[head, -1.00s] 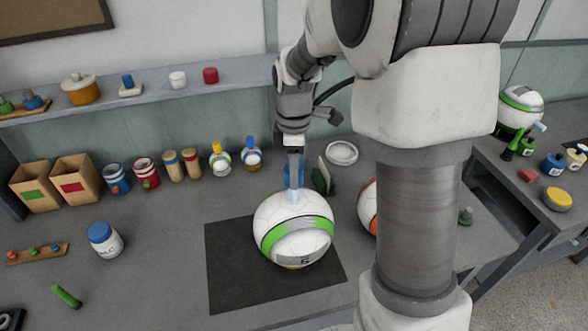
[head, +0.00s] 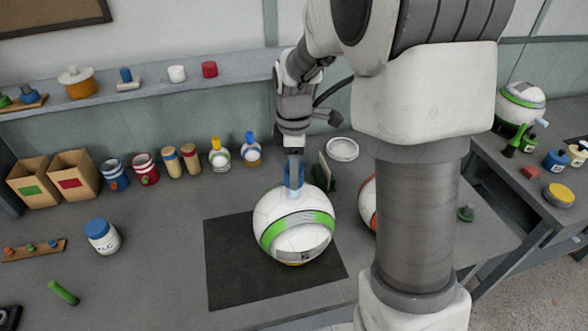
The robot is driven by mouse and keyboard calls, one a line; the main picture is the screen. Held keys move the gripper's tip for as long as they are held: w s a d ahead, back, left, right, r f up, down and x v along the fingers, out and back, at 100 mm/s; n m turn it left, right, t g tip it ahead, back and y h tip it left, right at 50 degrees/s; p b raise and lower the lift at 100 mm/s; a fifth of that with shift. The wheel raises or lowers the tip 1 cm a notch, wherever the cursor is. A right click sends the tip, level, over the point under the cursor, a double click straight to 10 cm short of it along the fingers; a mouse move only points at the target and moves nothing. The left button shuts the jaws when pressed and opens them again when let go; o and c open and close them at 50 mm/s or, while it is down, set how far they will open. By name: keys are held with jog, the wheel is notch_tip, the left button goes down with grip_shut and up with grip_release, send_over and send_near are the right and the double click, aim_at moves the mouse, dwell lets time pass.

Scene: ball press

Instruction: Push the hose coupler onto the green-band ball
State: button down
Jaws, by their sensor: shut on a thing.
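A white ball with a green band (head: 268,235) rests on the dark mat (head: 228,275) on the bench. My gripper (head: 294,185) points straight down at the top of this ball. It is shut on a small blue piece, which I take to be the hose coupler (head: 294,174). The lower end of the coupler meets the ball's top in the picture; whether it is seated there I cannot tell. Another green-banded ball (head: 520,98) stands on the right bench, with a pale blue nozzle at its side.
An orange-marked ball (head: 368,203) is partly hidden behind my arm. A dark green upright block (head: 324,174) and a white ring (head: 342,149) are behind the mat. Bottles, cans and boxes line the back.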

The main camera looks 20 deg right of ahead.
jog(key=shift+f+b, duration=0.8)
jog(key=shift+f, duration=0.4)
jog(key=shift+c, duration=0.8)
grip_release()
notch_tip(320, 180, up, 18)
jog(key=shift+f+p, duration=0.25)
jog(key=shift+p, duration=0.15)
